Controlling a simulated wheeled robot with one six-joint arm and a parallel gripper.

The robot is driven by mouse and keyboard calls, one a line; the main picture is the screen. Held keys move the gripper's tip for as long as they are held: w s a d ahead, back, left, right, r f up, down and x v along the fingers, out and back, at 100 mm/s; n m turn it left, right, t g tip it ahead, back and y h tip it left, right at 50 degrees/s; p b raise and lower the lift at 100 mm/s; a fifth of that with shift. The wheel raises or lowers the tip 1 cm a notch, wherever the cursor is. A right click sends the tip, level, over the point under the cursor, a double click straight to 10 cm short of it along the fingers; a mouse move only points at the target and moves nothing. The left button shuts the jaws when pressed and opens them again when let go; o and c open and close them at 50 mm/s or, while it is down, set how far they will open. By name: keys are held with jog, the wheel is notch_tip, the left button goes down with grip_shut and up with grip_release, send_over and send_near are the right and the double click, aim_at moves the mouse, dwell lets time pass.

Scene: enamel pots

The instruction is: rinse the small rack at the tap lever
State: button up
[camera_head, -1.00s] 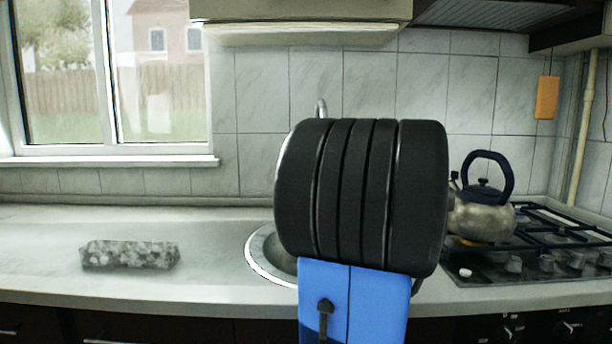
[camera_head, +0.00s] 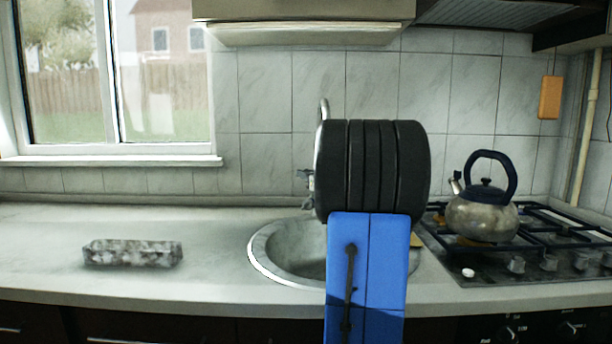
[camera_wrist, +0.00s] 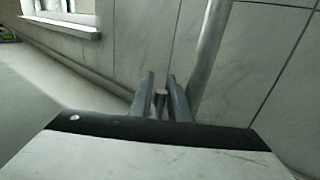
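In the wrist view my gripper (camera_wrist: 161,92) has its two grey fingers apart, pointing at the tiled wall. A small metal piece (camera_wrist: 160,101), which looks like the tap lever, shows in the gap between them; I cannot tell whether they touch it. The tap's pipe (camera_wrist: 208,55) rises just right of the fingers. In the head view the tap spout (camera_head: 324,106) and metal fittings (camera_head: 306,181) show left of my black arm link, which hides the gripper. I see no thing that is clearly a small rack.
The round sink (camera_head: 285,250) lies behind my blue arm link. A speckled grey block (camera_head: 132,254) lies on the counter (camera_head: 60,285) at left. A kettle (camera_head: 482,218) stands on the stove (camera_head: 545,262) at right. The counter between block and sink is clear.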

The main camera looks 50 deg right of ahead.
grip_shut()
dwell(1.5)
